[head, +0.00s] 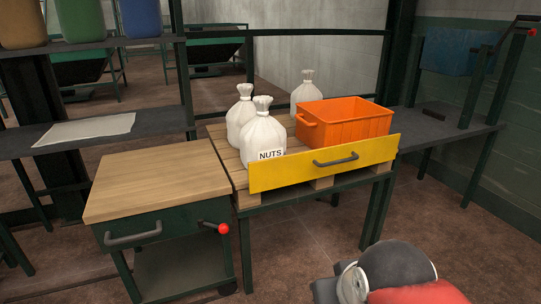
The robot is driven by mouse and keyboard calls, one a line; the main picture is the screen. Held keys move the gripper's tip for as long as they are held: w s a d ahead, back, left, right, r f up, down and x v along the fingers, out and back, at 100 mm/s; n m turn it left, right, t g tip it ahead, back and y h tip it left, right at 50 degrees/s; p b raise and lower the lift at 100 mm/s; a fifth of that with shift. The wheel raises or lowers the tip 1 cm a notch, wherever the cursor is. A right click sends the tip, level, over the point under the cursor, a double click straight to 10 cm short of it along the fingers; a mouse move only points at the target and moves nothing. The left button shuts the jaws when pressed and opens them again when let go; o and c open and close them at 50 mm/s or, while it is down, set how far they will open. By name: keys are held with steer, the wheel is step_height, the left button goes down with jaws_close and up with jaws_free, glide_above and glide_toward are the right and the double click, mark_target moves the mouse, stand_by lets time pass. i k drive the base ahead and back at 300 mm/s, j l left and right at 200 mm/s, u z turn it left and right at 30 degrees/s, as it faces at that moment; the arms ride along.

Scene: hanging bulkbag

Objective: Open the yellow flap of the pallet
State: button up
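The yellow flap (290,171) stands upright along the front edge of the wooden pallet (249,199). It has a dark bar handle (336,160) across its middle. The flap hides the lower part of what stands on the pallet behind it. Part of my own arm, grey and red, shows at the bottom right, apart from the flap. My gripper's fingers are not in view.
On the pallet are an orange crate (345,127) and white sacks, one labelled NUTS (263,139). A wood-topped cart (158,180) with a red-knobbed lever (223,228) stands left of the pallet. Brown floor in front of the flap is clear.

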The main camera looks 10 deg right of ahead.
mark_target(265, 175)
steer(key=j+z, duration=0.2)
steer(key=j, duration=0.4)
steer(key=j+z, duration=0.2)
steer(key=j, duration=0.4)
steer(key=j+z, duration=0.2)
steer(key=j, duration=0.4)
steer(key=k+j+z, duration=0.2)
steer(key=j, duration=0.4)
steer(key=j+z, duration=0.2)
steer(key=j, duration=0.4)
